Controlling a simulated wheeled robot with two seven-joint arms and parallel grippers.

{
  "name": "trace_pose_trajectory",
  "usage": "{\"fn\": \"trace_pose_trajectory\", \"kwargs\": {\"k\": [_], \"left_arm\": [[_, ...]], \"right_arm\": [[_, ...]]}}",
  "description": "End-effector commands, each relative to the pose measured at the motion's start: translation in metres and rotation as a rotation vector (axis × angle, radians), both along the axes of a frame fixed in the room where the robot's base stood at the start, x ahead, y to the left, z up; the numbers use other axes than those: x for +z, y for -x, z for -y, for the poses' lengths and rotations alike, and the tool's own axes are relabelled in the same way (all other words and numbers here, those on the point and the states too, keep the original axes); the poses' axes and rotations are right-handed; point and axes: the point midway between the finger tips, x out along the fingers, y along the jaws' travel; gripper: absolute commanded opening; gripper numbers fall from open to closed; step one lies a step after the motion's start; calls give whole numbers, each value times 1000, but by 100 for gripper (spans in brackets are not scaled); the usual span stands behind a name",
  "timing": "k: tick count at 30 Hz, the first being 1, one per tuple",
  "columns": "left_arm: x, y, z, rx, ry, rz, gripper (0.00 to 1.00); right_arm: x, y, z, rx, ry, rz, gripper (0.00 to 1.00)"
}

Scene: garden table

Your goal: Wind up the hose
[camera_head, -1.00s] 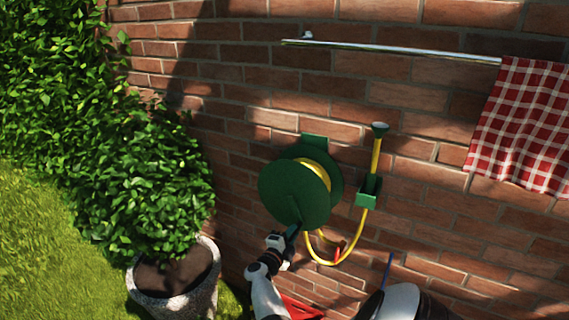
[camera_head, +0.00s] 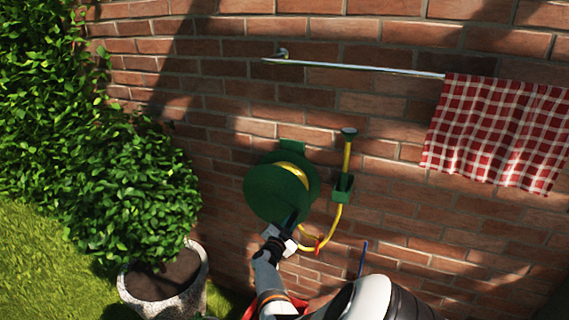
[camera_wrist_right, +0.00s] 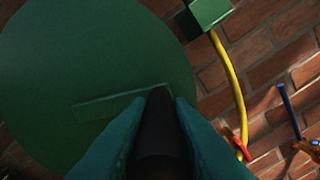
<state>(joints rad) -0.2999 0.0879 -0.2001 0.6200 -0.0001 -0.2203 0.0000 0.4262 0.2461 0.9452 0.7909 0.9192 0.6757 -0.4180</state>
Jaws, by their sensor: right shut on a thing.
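A green hose reel (camera_head: 268,190) is mounted on the brick wall, with yellow hose (camera_head: 338,218) wound on it. The free hose hangs in a short loop below the reel and runs up through a green holder (camera_head: 343,188) to a dark end piece (camera_head: 348,133). My right gripper (camera_head: 290,219) is at the reel's lower right front. In the right wrist view, its teal fingers (camera_wrist_right: 158,108) are shut on a dark crank handle (camera_wrist_right: 161,135) in front of the green disc (camera_wrist_right: 85,70). The fingers hide part of the handle. My left gripper is not in view.
A red-handled tap part (camera_head: 319,244) is beside the hose loop, and a blue rod-like thing (camera_head: 362,260) is to its right. A metal rail (camera_head: 350,66) holds a checked cloth (camera_head: 495,130) above. A potted bush (camera_head: 150,200) stands at left.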

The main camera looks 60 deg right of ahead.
Motion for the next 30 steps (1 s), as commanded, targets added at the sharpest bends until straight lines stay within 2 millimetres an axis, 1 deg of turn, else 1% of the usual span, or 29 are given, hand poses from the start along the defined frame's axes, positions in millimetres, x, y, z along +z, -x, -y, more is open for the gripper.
{"fn": "trace_pose_trajectory", "kwargs": {"k": [1, 7, 11, 20, 21, 23, 24, 25, 30], "left_arm": [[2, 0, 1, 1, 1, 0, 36], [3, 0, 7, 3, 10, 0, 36], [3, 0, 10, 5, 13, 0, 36], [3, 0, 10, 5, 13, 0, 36], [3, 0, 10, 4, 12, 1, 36], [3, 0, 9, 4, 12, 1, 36], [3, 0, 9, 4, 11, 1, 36], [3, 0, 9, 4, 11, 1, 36], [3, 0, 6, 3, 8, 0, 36]], "right_arm": [[4, 1, 4, -4, 2, 5, 0], [9, 1, 9, -4, 3, 10, 0], [10, 1, 10, -5, 4, 12, 0], [11, 1, 11, -6, 7, 15, 0], [12, 1, 11, -6, 8, 15, 21], [12, 1, 12, -6, 8, 15, 31], [11, 1, 11, -6, 7, 14, 38], [11, 1, 11, -5, 6, 14, 41], [9, 1, 10, -3, 3, 11, 41]]}}
